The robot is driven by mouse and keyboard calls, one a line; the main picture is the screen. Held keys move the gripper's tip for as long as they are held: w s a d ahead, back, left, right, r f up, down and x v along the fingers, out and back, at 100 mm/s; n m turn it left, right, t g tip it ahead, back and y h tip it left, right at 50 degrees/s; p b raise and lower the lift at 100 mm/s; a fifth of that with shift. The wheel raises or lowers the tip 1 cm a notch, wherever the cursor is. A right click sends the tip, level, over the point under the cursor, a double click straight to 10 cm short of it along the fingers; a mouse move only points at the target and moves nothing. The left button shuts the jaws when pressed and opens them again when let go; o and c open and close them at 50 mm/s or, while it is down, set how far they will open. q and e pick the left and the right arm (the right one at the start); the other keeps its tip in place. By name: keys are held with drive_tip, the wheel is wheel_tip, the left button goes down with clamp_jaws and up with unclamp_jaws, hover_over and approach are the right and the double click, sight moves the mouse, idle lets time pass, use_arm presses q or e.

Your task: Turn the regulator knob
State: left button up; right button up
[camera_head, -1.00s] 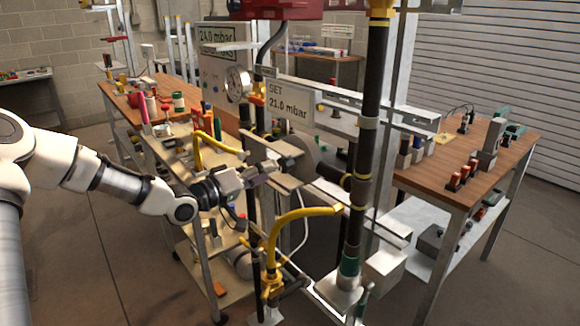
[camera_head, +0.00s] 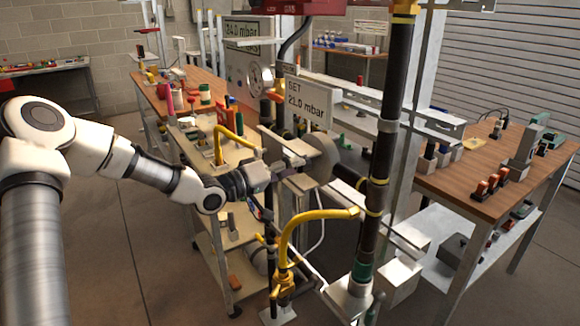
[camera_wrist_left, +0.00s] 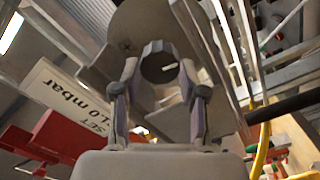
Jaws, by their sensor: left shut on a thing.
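The regulator knob (camera_wrist_left: 159,64) is a dark grey round knob with a pale pointer mark, seen face-on in the left wrist view. It sits in front of a grey disc-shaped regulator body, which also shows in the head view (camera_head: 322,158). My left gripper (camera_wrist_left: 160,85) has one finger on each side of the knob and is shut on it. In the head view my left gripper (camera_head: 268,176) reaches in among flat metal plates that hide the knob. A white sign (camera_head: 307,100) reads "SET 21.0 mbar". My right gripper is not in view.
A yellow bent pipe (camera_head: 310,216) and a thick black vertical pipe (camera_head: 393,110) stand close to the right of my gripper. A round gauge (camera_head: 260,79) is behind. A wooden bench (camera_head: 455,190) stands at the right. Open floor lies at the front left.

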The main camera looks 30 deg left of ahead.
use_arm(q)
drive_tip(key=n+p, duration=0.2)
drive_tip(key=n, duration=0.1)
drive_tip(key=shift+r, duration=0.1)
drive_tip(key=shift+n+p, duration=1.05)
drive_tip(key=shift+n, duration=0.85)
drive_tip(key=o, duration=0.9)
drive_tip(key=shift+w+d, duration=0.1)
drive_tip(key=shift+c, duration=0.2)
drive_tip(key=shift+w+d, duration=0.15)
